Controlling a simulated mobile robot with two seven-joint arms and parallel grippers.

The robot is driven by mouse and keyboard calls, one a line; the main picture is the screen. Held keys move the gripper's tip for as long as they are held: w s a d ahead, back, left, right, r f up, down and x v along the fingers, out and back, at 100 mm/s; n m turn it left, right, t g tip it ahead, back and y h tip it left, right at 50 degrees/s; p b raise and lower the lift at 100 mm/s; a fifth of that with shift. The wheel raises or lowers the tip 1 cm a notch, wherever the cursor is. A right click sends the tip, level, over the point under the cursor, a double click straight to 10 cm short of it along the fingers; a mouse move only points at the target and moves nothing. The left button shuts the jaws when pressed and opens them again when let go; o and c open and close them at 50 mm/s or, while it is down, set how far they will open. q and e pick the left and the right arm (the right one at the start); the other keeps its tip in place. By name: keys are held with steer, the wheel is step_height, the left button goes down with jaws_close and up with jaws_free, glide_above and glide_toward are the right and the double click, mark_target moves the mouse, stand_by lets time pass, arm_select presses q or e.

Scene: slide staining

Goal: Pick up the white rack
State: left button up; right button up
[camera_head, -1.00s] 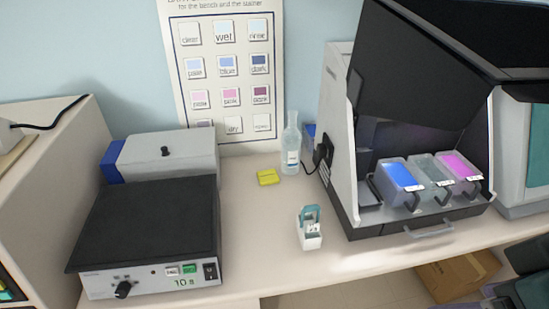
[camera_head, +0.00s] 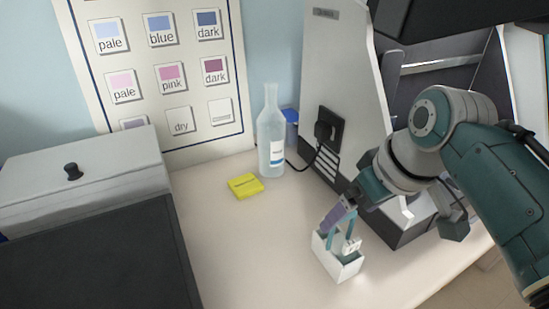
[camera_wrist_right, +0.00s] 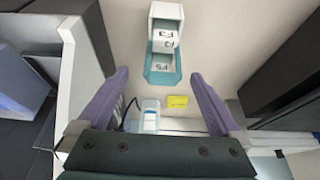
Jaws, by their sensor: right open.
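The white rack (camera_head: 335,266) stands on the bench in the head view, a small white box with a teal handle. In the right wrist view the rack (camera_wrist_right: 166,12) is at the top centre, with its teal handle (camera_wrist_right: 161,77) toward me and labelled white slides inside. My right gripper (camera_head: 340,212) is just above and beside the rack at its handle. In the wrist view my right gripper (camera_wrist_right: 160,75) is open, its two purple fingers apart with the handle end between and beyond them in the picture. Contact cannot be told. My left gripper is out of view.
A yellow pad (camera_head: 245,186) and a clear bottle (camera_head: 271,135) stand behind the rack. The stainer cabinet (camera_head: 335,75) rises to the right. A black-topped device (camera_head: 110,260) is at left. The bench between device and rack is clear.

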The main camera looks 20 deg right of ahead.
mark_target(339, 238)
steer(key=shift+a+b+x, duration=0.2)
steer(key=shift+b+x, duration=0.4)
steer(key=shift+x, duration=2.15)
steer(key=shift+c, duration=0.2)
jaws_close()
